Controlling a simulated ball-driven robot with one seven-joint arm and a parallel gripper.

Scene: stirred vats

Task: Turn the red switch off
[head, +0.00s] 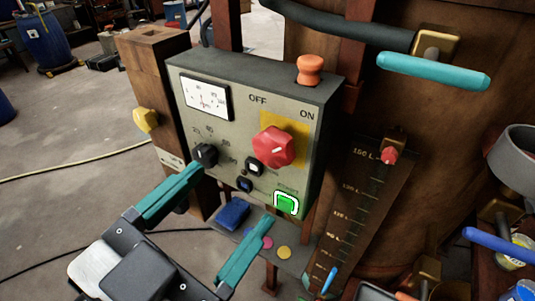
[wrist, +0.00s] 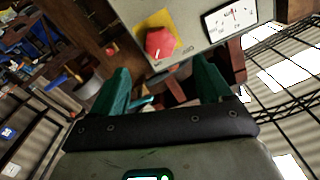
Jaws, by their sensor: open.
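The red switch (head: 273,147) is a rotary knob on a yellow plate on the front of a grey control box (head: 232,135). The labels OFF and ON stand above it, and its white mark points toward the ON side. My gripper (head: 230,195) is open and empty, its teal fingers in front of the box, below and left of the switch in the head view. In the wrist view the red switch (wrist: 162,42) shows beyond the open gripper (wrist: 166,80), apart from both fingers.
The box also carries a dial (head: 206,97), a black knob (head: 205,155), a lit green button (head: 286,203) and an orange mushroom button (head: 309,69) on top. A teal-handled lever (head: 433,71) juts out at upper right. A blue block (head: 232,212) lies on a ledge below.

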